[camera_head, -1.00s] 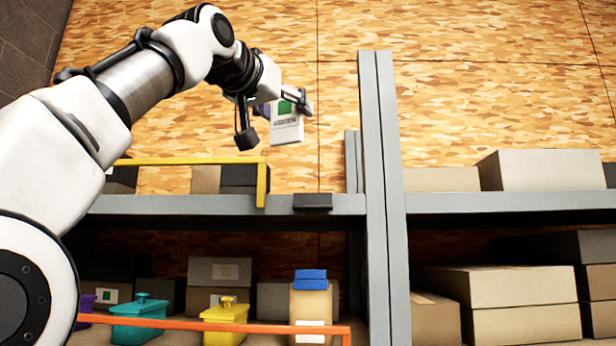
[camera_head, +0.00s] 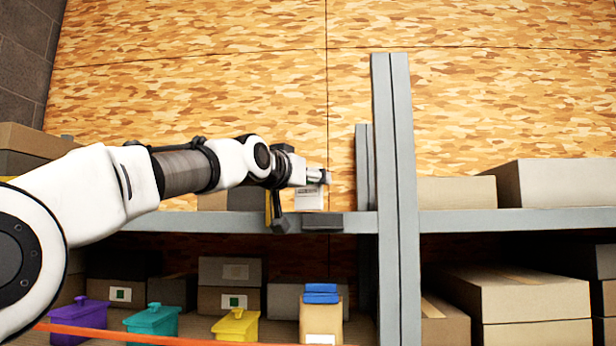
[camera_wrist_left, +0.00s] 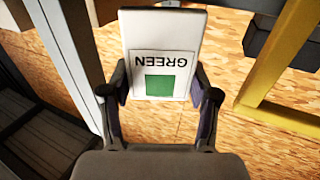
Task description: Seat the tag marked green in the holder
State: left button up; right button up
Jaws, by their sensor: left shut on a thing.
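The white tag, with a green square and the word GREEN, is between the fingers of my left gripper (camera_wrist_left: 160,98) in the left wrist view, where the tag (camera_wrist_left: 165,32) reads upside down. In the head view my left gripper (camera_head: 318,177) is shut on the tag (camera_head: 309,199), just above the shelf edge. A small dark block (camera_head: 322,222) on the shelf's front edge, likely the holder, lies just below the tag. A dark block (camera_wrist_left: 264,38) also shows at upper right in the wrist view, apart from the tag. My right gripper is not in view.
A grey upright (camera_head: 394,180) stands right of the tag. A yellow rail (camera_wrist_left: 283,75) is near the gripper in the wrist view. Boxes (camera_head: 550,183) fill the right shelf. Purple, teal and yellow containers (camera_head: 236,327) and a blue-topped bag (camera_head: 321,315) stand below.

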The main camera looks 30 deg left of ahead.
pick_arm(q)
jog(key=shift+s, duration=0.25)
jog(key=shift+w+f+b, duration=0.15)
jog(key=shift+f+b, duration=0.25)
jog(key=shift+b, duration=0.1)
jog(key=o, duration=0.9)
jog(key=shift+o, duration=0.2)
jog(key=shift+r, duration=0.15)
